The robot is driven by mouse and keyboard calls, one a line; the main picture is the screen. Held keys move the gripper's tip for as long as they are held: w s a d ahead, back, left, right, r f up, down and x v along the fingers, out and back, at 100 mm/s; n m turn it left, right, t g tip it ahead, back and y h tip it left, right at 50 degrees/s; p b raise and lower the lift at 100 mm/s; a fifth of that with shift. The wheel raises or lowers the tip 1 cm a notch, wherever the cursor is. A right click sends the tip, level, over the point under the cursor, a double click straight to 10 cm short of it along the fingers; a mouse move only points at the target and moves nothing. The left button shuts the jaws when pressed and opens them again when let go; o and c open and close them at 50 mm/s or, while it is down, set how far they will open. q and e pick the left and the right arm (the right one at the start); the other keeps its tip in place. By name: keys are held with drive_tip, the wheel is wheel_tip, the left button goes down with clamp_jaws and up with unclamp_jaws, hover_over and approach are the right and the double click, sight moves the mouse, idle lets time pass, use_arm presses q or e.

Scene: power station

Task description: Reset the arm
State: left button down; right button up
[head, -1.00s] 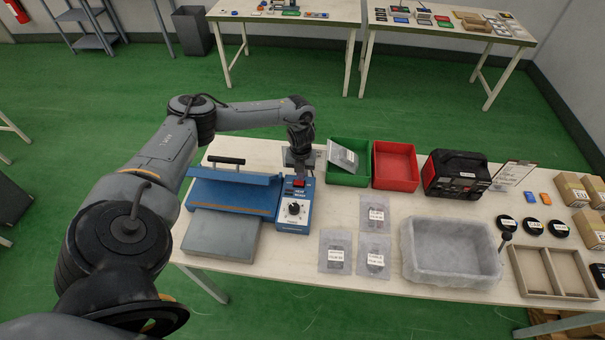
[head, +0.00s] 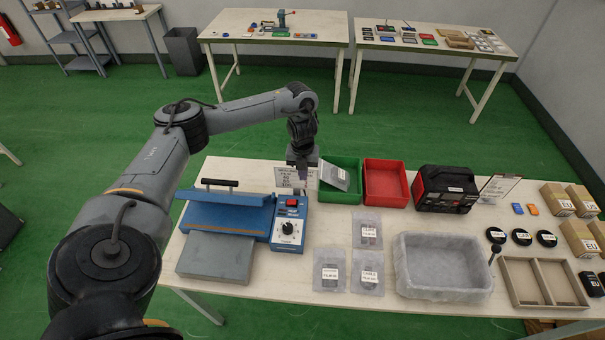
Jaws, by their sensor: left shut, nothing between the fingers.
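My left arm comes in from the left and reaches over the back of the blue heat press machine (head: 228,212). My left gripper (head: 302,175) points down above the back edge of the machine's control box (head: 289,225), beside a small printed sign (head: 288,178). Its fingers are small and dark in this view, shut with nothing between them. The control box has a red switch and a dial. A grey plate (head: 216,257) lies in front of the press. My right gripper is not in view.
A green bin (head: 341,196) holding a packet stands right of the gripper, then a red bin (head: 385,180) and a black-red case (head: 445,188). Labelled bags (head: 367,230), a grey tub (head: 443,290) and a divided tray (head: 541,284) lie in front. Air above the table is free.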

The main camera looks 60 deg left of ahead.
use_arm(q)
drive_tip(key=w+d+f+m+t, duration=0.1)
drive_tip(key=w+d+f, duration=0.25)
drive_tip(key=d, duration=0.55)
drive_tip(key=w+d+f+t, duration=0.15)
drive_tip(key=d+f, duration=0.35)
drive_tip(key=d, duration=0.5)
drive_tip(key=s+d+n+t+h, duration=0.3)
drive_tip(key=d+n+t, duration=0.15)
drive_tip(key=d, duration=1.75)
drive_tip(key=s+a+r+n+g+y, duration=0.2)
drive_tip(key=s+a+r+n, duration=0.1)
drive_tip(key=s+n, duration=0.65)
drive_tip(key=s+a+r+n+g+y, duration=0.1)
drive_tip(key=s+a+r+n+g, duration=0.15)
drive_tip(key=s+n, duration=0.7)
wheel_tip(320, 180, up, 20)
drive_tip(key=w+p, duration=0.1)
drive_tip(key=p, duration=1.9)
drive_tip(key=shift+a+t, duration=0.3)
drive_tip(key=shift+t, duration=0.15)
